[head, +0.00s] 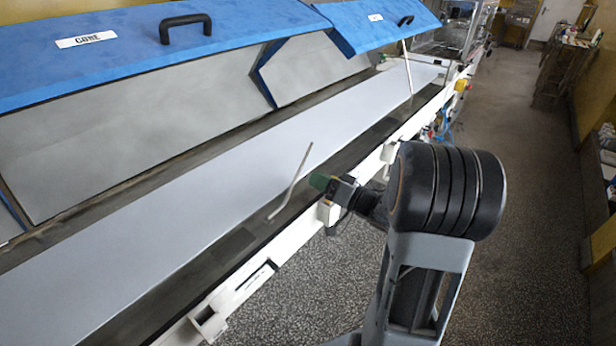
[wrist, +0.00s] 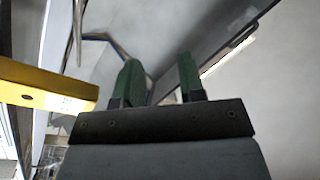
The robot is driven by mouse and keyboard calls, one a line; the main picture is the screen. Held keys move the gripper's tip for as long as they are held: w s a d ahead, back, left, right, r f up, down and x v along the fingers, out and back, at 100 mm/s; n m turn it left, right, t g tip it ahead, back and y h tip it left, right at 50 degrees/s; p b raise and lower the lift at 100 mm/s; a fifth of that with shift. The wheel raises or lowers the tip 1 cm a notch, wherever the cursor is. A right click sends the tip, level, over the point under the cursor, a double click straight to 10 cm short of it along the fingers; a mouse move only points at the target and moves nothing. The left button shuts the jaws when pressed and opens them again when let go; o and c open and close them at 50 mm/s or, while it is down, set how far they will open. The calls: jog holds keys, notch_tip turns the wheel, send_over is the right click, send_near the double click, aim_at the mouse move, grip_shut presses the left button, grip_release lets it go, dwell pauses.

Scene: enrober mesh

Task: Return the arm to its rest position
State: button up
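My arm reaches from the lower right of the head view toward the conveyor's near edge. My gripper (head: 319,181) is at the white near rail, with its green fingertips pointing left toward the belt. In the wrist view, the two green fingers of my gripper (wrist: 160,80) stand apart with nothing between them, so it is open and empty. Grey panels of the machine show beyond the fingers.
The long conveyor belt (head: 190,230) runs along the left, under blue raised covers (head: 110,45). A thin pale rod (head: 290,182) stands just left of my gripper. A yellow bar (wrist: 45,96) is close at left in the wrist view. Speckled floor (head: 530,270) at right is clear.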

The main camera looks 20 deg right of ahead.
jog(key=shift+s+d, duration=0.25)
jog(key=shift+s, duration=0.05)
dwell(0.4)
jog(key=s+a+g+h, duration=0.3)
jog(key=s+g+h, duration=0.2)
jog(key=s, duration=0.3)
jog(key=s+a+f+g+h, duration=0.1)
jog(key=s+a+g+h, duration=0.3)
jog(key=s+g+h, duration=0.2)
jog(key=shift+s+n+h, duration=0.3)
jog(key=shift+s, duration=0.65)
jog(key=shift+f, duration=0.1)
dwell(2.2)
